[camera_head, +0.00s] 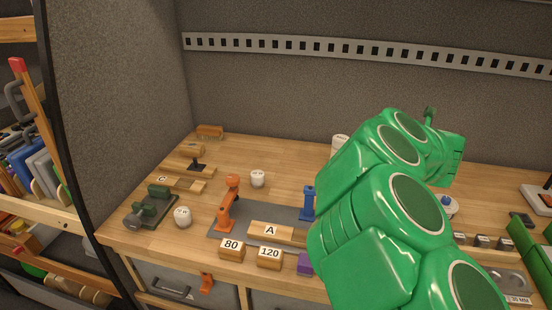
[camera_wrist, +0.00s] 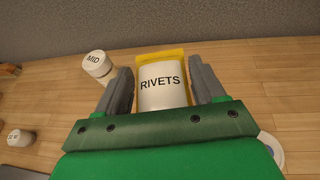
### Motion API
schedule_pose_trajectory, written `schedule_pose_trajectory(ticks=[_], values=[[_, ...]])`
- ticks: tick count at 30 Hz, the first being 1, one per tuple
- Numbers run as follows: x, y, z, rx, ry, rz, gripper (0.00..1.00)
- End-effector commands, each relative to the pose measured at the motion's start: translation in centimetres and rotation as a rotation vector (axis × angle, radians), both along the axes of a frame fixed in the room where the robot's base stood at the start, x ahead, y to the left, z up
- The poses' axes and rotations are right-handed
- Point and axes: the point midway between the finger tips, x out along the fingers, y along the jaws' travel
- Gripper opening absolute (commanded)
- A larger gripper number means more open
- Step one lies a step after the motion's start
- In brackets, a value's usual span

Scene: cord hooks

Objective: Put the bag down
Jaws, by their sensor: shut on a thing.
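The bag (camera_wrist: 161,97) is yellow with a white front marked RIVETS. In the wrist view it stands upright between the two grey fingers of my gripper (camera_wrist: 162,75), which is shut on it. The wooden bench top (camera_wrist: 230,62) lies around and behind it. I cannot tell whether the bag's bottom touches the bench, since my gripper body hides it. In the head view my green arm covers the bag and the fingers.
A white canister marked MID (camera_wrist: 98,65) stands just left of the bag. A second white pot (camera_wrist: 20,138) is further left. In the head view, an orange tool (camera_head: 229,203), wooden blocks (camera_head: 231,249) and a grey mat (camera_head: 222,212) occupy the bench front. Bench behind the bag looks clear.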

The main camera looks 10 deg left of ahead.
Motion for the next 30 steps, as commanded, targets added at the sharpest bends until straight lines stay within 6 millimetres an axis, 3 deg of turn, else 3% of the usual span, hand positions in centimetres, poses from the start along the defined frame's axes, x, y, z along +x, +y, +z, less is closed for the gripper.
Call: schedule_pose_trajectory(ticks=[8,14,21,30], values=[[2.1,8.0,-0.6,0.007,0.011,0.209,0.35],[3.0,16.2,-1.0,0.014,0.020,0.427,0.35],[2.4,25.8,-0.7,0.016,0.016,0.702,0.35],[0.7,32.4,0.1,0.012,-0.001,0.913,0.35]])
